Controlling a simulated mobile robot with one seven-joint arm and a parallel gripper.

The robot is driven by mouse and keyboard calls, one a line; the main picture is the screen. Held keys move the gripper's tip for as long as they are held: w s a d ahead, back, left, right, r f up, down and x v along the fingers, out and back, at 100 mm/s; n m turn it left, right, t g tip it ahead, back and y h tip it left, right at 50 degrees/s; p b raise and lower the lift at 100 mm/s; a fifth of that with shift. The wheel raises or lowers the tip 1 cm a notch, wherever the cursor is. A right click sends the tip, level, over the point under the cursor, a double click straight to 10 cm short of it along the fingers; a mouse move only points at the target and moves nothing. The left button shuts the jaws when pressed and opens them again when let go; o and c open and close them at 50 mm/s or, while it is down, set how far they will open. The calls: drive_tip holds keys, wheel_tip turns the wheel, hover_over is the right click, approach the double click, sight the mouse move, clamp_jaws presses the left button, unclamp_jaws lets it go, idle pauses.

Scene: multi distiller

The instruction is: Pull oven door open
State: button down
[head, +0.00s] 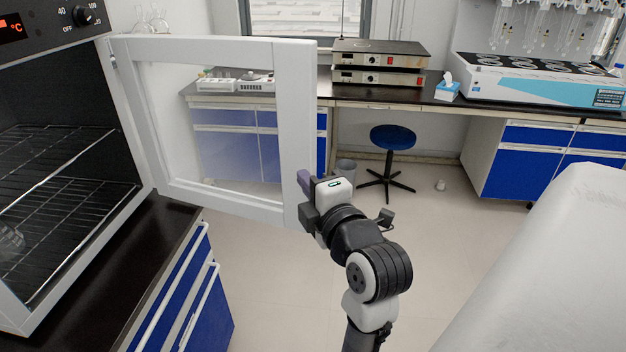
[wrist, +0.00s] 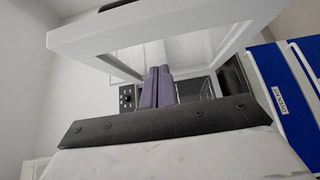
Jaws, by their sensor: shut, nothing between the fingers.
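The oven (head: 135,150) stands at the left of the head view, with its dark interior and wire racks exposed. Its white-framed glass door (head: 292,120) is swung well out from the hinge on the oven's right side. My gripper (head: 306,182) is at the lower part of the door's free edge. In the wrist view its purple fingers (wrist: 157,80) are together and hold nothing, with the white door frame (wrist: 130,35) above and beyond them. I cannot tell whether the fingers touch the door.
The oven sits on a dark counter (head: 165,235) with blue drawers. A bench with hotplates (head: 380,55) runs along the back. A white surface (head: 560,260) fills the lower right. Floor between is clear.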

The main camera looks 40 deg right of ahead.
sight(294, 147)
drive_tip(key=w+d+p, duration=0.1)
drive_tip(key=w, duration=0.1)
drive_tip(key=w+d+p, duration=0.1)
drive_tip(key=w+d, duration=0.1)
drive_tip(key=w+d+p, duration=0.1)
drive_tip(key=w, duration=0.2)
drive_tip(key=shift+d+r+p, duration=0.15)
drive_tip(key=shift+d+p, duration=0.15)
drive_tip(key=shift+p, duration=0.1)
drive_tip(key=shift+w+d, duration=0.2)
drive_tip(key=shift+d, duration=0.05)
